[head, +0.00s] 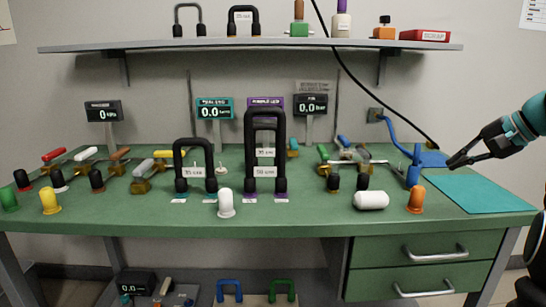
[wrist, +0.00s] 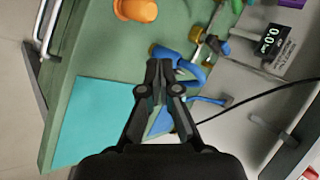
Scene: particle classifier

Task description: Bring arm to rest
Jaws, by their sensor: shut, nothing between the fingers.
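My gripper (head: 454,162) is at the right of the head view, above the back right part of the green bench (head: 290,213). Its fingers are shut with nothing between them. In the wrist view the closed gripper (wrist: 158,66) points over the bench, with a teal mat (wrist: 92,120) to its left and a blue fitting (wrist: 180,65) by its tips. I cannot tell whether the tips touch the blue fitting. My arm comes in from the right edge of the head view, with its teal wrist part showing.
The teal mat also shows in the head view (head: 480,194) and is bare. Black U-shaped loops (head: 265,117) stand mid-bench. A shelf (head: 250,45) spans above. A black cable (head: 360,82) hangs behind.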

